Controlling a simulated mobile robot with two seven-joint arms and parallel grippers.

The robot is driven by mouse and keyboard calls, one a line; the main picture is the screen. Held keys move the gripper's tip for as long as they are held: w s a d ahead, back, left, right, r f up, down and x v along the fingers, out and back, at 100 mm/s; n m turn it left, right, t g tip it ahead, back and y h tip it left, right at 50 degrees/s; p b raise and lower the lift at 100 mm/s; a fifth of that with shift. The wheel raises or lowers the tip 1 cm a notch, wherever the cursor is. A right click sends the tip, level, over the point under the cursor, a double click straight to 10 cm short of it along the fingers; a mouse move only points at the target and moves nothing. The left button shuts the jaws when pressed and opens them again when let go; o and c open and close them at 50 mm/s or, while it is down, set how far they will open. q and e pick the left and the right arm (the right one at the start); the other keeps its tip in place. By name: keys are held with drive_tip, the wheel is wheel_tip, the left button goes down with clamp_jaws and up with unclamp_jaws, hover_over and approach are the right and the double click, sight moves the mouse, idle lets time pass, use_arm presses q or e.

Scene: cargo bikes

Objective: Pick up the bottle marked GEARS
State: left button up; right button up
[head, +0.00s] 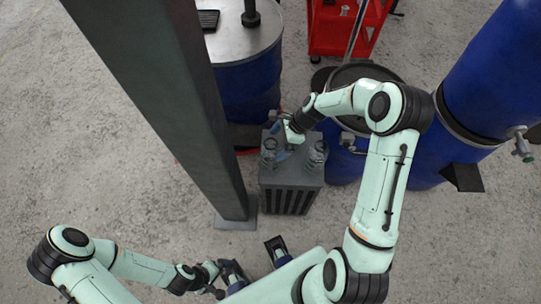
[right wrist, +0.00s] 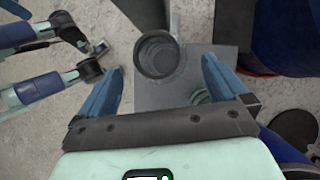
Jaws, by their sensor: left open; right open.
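Clear, round-topped bottles stand on a grey box in the head view, one at its left (head: 268,153) and one at its right (head: 317,153). No label can be read, so I cannot tell which is marked GEARS. My right gripper (head: 284,143) is open above the back of the box. The right wrist view shows one round bottle (right wrist: 157,55) ahead, between its blue fingers, apart from them. Another glassy shape (right wrist: 201,97) is partly hidden behind the gripper's body. My left gripper (head: 216,279) is open and low at the bottom left, away from the box.
The grey box (head: 291,200) has a slatted front. A grey post (head: 200,110) rises close at its left. Blue drums stand behind (head: 250,85) and at the right (head: 490,80). A red cart (head: 335,30) is at the back. Open concrete floor lies at the left and lower right.

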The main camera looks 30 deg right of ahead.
sight(271, 156)
drive_tip(key=x, duration=0.5)
drive_tip(key=shift+w+a+f, duration=0.1)
drive_tip(key=shift+a+f, duration=0.05)
drive_tip(key=shift+f, duration=0.15)
drive_tip(key=c, duration=1.3)
drive_tip(key=shift+r, duration=0.15)
